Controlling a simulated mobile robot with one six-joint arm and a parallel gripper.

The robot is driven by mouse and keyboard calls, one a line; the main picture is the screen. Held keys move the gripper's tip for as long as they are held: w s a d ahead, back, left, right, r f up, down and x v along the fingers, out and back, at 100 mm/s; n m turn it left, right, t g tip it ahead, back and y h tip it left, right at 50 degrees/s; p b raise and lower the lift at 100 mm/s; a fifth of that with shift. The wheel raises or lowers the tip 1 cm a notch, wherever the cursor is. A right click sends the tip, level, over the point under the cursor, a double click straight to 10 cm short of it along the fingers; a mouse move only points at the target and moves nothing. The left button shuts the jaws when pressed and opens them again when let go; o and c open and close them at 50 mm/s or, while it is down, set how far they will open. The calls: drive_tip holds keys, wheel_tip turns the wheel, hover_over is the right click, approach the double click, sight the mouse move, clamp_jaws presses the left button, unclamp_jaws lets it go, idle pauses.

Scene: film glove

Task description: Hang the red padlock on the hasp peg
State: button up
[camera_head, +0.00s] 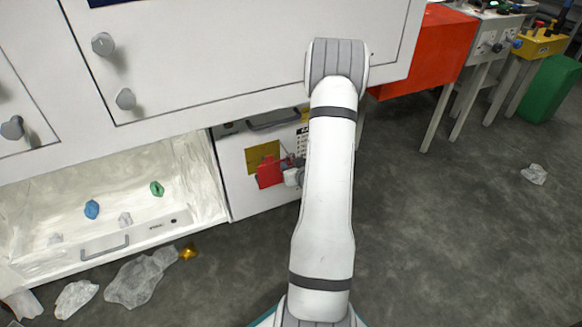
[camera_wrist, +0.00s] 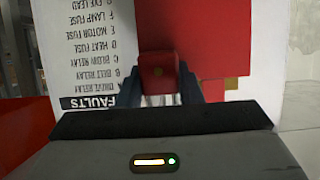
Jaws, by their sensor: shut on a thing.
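My gripper (camera_head: 286,170) is at the padlock's right side, partly hidden by my arm. A corner of the yellow plate (camera_wrist: 231,84) shows beyond. I cannot make out the hasp peg, nor tell whether the padlock touches the plate.
A printed faults list (camera_wrist: 85,50) is beside the padlock. An open drawer (camera_head: 105,248) with crumpled film and several small lumps stands at left. Crumpled film (camera_head: 140,280) lies on the floor. An orange-red cabinet (camera_head: 430,50) is at right; the right floor is mostly free.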

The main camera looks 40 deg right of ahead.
idle(0.4)
drive_tip(key=o, duration=1.1)
drive_tip(key=shift+w, duration=0.1)
drive_tip(key=p+v, duration=0.3)
drive_tip(key=v, duration=0.4)
drive_tip(key=a+r+n+g+p, duration=0.15)
drive_tip(key=a+r+p, duration=0.25)
drive_tip(key=r+p, duration=0.5)
drive_tip(key=a+r+g+p, duration=0.2)
drive_tip(key=a+r+p, duration=0.25)
drive_tip(key=r, duration=0.85)
drive_tip(key=a+r+g+p, duration=0.2)
drive_tip(key=a+r+p, duration=0.3)
drive_tip(key=r, duration=0.6)
drive_tip(key=s+a+r+g+y+p, duration=0.1)
drive_tip(key=s+a+r+p, duration=0.4)
drive_tip(key=r, duration=0.3)
drive_tip(key=s+a+r+n+g+y+p, duration=0.1)
drive_tip(key=s+a+r+g+p, duration=0.1)
drive_tip(key=s+a+r+p, duration=0.3)
drive_tip(key=s+a+r+g+y+p, duration=0.1)
drive_tip(key=s+a+r+p, duration=0.4)
drive_tip(key=r, duration=0.6)
drive_tip(key=shift+a+g, duration=0.45)
drive_tip(key=shift+a, duration=0.25)
